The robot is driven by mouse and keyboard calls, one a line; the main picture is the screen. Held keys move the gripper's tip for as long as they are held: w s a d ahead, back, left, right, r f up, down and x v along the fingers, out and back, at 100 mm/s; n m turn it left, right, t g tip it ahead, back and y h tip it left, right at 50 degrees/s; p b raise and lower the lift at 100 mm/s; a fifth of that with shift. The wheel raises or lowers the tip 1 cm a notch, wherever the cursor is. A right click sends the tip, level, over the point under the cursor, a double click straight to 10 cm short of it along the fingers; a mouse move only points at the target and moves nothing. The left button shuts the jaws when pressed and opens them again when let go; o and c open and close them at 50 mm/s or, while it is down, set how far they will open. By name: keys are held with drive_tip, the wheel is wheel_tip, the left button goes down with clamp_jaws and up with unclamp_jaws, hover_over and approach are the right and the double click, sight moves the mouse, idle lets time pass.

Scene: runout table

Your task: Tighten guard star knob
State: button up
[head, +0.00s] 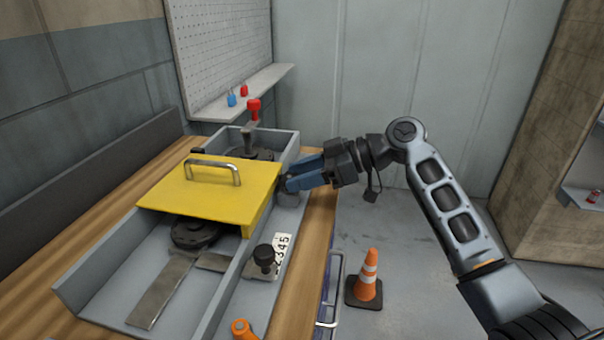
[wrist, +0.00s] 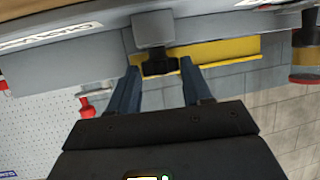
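The yellow guard (head: 215,192), with a metal handle on top, sits over the grey runout trough. A black star knob (wrist: 160,66) on a grey block shows in the wrist view, beside the guard's yellow edge (wrist: 215,50). In the head view the knob is mostly hidden by my fingers at the guard's right side. My gripper (head: 289,179) points left at that side. In the wrist view its two blue fingers (wrist: 160,80) are apart, with the knob in line with the gap at their tips. Whether they touch it I cannot tell.
A black knob (head: 265,257) stands by a number plate (head: 283,250) on the near right side. A red-topped post (head: 253,108) rises behind the guard. An orange knob (head: 242,330) is at the front. A traffic cone (head: 369,274) stands on the open floor.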

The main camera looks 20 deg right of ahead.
drive_tip(key=c, duration=0.6)
drive_tip(key=shift+s+m+t, duration=0.1)
drive_tip(key=shift+m+t, duration=0.2)
drive_tip(key=m, duration=0.1)
drive_tip(key=t+h+p, duration=0.1)
drive_tip(key=m+t+h, duration=0.1)
drive_tip(key=shift+s+a+r+m+p, duration=0.15)
drive_tip(key=shift+s+a+m+p, duration=0.1)
drive_tip(key=shift+a+m+p, duration=0.05)
drive_tip(key=shift+s+a+m+t+h+p, duration=0.15)
drive_tip(key=shift+m+t+h+p, duration=0.6)
drive_tip(key=shift+m+t+h, duration=0.6)
drive_tip(key=shift+h, duration=0.25)
drive_tip(key=o, duration=1.1)
drive_tip(key=shift+c, duration=0.2)
